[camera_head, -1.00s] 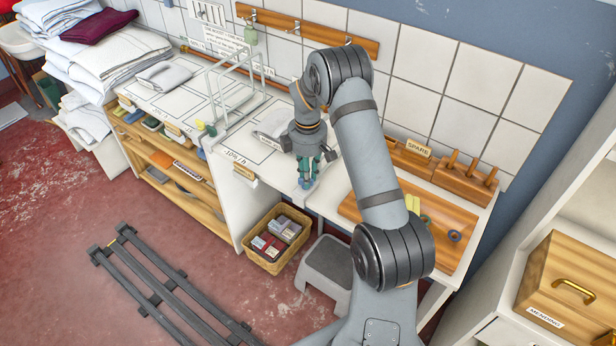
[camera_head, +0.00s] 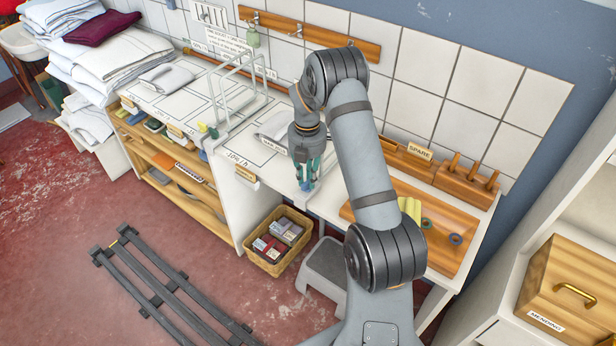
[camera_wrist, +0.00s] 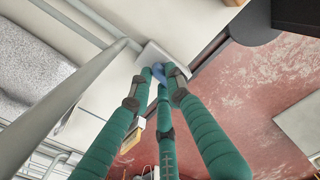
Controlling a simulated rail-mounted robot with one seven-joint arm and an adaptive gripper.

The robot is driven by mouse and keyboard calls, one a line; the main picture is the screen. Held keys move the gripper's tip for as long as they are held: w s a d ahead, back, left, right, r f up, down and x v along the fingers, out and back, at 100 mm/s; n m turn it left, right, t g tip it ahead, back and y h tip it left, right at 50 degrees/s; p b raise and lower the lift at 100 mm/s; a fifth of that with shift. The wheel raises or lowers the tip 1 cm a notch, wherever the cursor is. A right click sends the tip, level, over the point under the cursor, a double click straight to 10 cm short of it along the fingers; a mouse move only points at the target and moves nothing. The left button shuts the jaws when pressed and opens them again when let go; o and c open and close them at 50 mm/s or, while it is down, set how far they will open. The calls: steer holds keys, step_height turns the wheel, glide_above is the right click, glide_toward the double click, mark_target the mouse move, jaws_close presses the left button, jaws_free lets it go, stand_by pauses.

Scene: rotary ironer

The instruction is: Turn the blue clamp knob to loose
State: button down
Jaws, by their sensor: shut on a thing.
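The blue clamp knob (camera_wrist: 158,74) shows between my fingertips in the wrist view, mostly covered by them. It sits on a pale block (camera_wrist: 150,56) at the counter's edge. My gripper (camera_head: 307,184) points down at the front edge of the white counter in the head view. Its green fingers (camera_wrist: 160,82) close around the knob from several sides. In the head view the knob is a small blue patch at the fingertips, and its turn position cannot be read.
A wire frame (camera_head: 238,88) stands on the counter to the left of my gripper. A wooden board (camera_head: 450,222) with rings lies to the right. A basket of boxes (camera_head: 276,240) and a grey step stool (camera_head: 328,268) stand on the floor below.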

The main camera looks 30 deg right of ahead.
steer(key=shift+n, duration=0.9)
steer(key=shift+a, duration=0.1)
steer(key=c, duration=1.7)
jaws_free()
steer(key=shift+c, duration=0.2)
steer(key=shift+o, duration=0.5)
step_height(320, 180, up, 12)
